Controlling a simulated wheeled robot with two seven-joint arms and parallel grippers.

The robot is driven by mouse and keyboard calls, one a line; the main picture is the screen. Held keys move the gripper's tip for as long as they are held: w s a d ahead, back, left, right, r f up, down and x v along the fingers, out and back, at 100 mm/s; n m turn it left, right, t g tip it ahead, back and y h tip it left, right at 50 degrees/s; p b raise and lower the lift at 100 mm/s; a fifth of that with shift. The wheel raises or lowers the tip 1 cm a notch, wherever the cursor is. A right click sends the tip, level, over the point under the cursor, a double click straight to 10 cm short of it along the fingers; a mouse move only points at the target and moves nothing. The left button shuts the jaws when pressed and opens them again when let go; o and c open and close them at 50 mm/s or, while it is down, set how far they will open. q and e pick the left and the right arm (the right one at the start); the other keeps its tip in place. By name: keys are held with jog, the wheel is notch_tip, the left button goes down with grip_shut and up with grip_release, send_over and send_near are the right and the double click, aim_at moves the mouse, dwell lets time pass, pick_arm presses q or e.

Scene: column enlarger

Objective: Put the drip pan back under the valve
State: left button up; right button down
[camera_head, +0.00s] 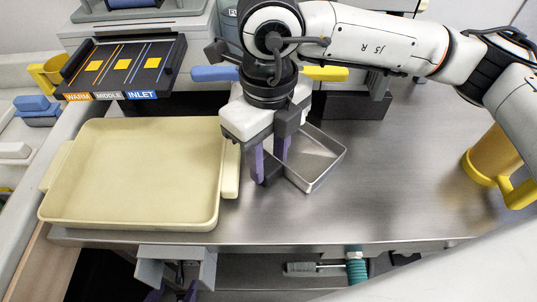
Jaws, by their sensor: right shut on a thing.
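The drip pan, a small shallow metal pan (318,158), is tilted just above or on the steel counter; I cannot tell if it touches. My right gripper (270,168) points down with its purple fingers shut on the pan's left edge. Behind the gripper, a blue lever (214,74) and a yellow lever (326,73) stick out, seemingly of the valve; its middle is hidden by my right arm. My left gripper (173,292) is low at the bottom edge, in front of the counter, its purple fingers apart and partly cut off.
A large cream tray (130,213) fills the counter's left, close beside the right gripper. A black panel labelled WARM, MIDDLE, INLET (122,66) is behind it. A yellow-handled jug (490,165) stands at the right. The steel counter (400,180) is clear between pan and jug.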

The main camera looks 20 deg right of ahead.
jog(key=shift+f, duration=0.25)
jog(key=c, duration=1.2)
grip_release()
jog(key=shift+r, duration=0.1)
notch_tip(320, 180, up, 12)
jog(key=shift+r, duration=0.2)
jog(key=shift+s+f, duration=0.1)
